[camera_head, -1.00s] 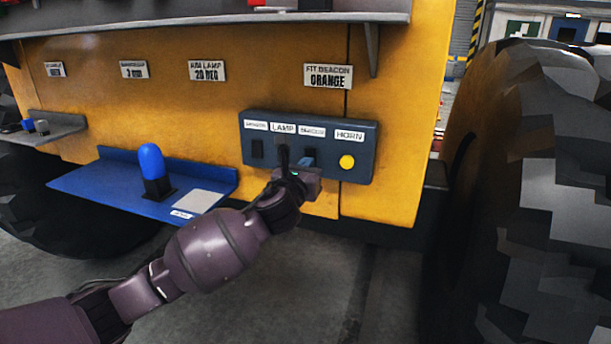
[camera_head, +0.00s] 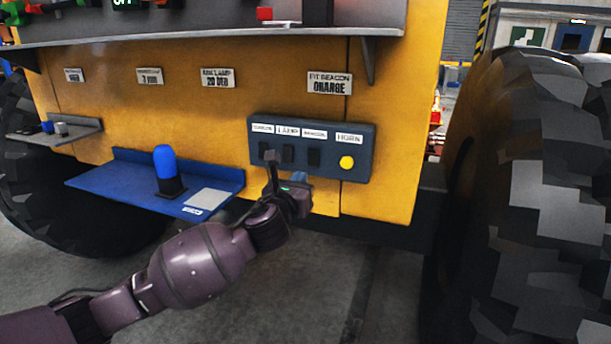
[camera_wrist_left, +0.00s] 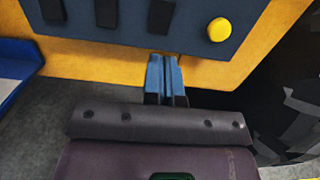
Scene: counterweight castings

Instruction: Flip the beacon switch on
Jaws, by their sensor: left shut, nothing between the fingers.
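The dark blue switch panel (camera_head: 362,133) is mounted on the yellow machine body. It has three black rocker switches and a yellow button (camera_head: 347,162) under the HORN label. The beacon switch (camera_head: 314,158) is the third rocker, right of the lamp switch (camera_head: 288,154). I cannot tell its on or off position. My left gripper (camera_head: 300,177) is shut and empty just below the panel. In the left wrist view its blue fingertips (camera_wrist_left: 164,72) are together, below the beacon switch (camera_wrist_left: 161,14) and apart from it. My right gripper is not in view.
A blue shelf (camera_head: 110,178) with a blue beacon lamp (camera_head: 164,160) stands left of the panel. A grey ledge (camera_head: 210,36) juts out above. A large black tyre (camera_head: 545,190) is at the right. Open floor lies below.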

